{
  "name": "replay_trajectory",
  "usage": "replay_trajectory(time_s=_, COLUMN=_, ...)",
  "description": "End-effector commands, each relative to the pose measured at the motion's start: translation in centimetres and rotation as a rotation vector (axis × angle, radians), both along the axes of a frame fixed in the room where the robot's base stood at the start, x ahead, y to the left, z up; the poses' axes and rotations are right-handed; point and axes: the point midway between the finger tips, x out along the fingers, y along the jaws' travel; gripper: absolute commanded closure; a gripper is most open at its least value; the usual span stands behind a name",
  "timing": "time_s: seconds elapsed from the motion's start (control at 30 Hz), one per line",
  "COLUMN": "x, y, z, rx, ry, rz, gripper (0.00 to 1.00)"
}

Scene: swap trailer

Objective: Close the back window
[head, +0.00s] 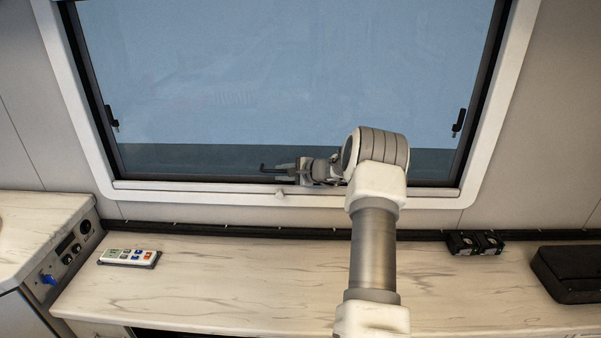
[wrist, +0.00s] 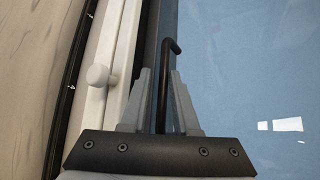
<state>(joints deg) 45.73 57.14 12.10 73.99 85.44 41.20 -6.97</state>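The back window (head: 290,75) is a wide bluish pane in a dark frame with a pale surround. Whether the pane stands off its frame is not clear. Two black latches sit on its sides, left (head: 113,120) and right (head: 458,122). A thin black hooked handle (head: 267,168) shows at the bottom middle, and again in the wrist view (wrist: 171,47). My gripper (head: 287,172) is at the bottom edge of the window, pointing left. In the wrist view its fingers (wrist: 162,75) are apart, with the handle's bar between them, closer to the right finger. Contact is not clear.
A white knob (wrist: 98,75) sits on the sill beside my gripper. The marbled counter (head: 220,280) below holds a white remote (head: 130,257) at left, small black sockets (head: 475,243) and a black box (head: 570,272) at right. The counter's middle is clear.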

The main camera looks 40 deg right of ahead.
Motion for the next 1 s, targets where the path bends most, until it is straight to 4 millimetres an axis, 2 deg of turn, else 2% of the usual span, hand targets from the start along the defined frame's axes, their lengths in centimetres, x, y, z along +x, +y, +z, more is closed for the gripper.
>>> replay_trajectory(time_s=0.6, x=-12.1, y=-3.3, z=5.5, rx=-0.003, ry=0.001, rz=-0.002, gripper=0.73)
replay_trajectory(time_s=0.8, x=-14.1, y=-3.8, z=6.4, rx=-0.001, ry=0.0, rz=0.0, gripper=0.73)
replay_trajectory(time_s=1.0, x=-14.7, y=-3.8, z=6.7, rx=0.0, ry=0.0, rz=0.002, gripper=0.73)
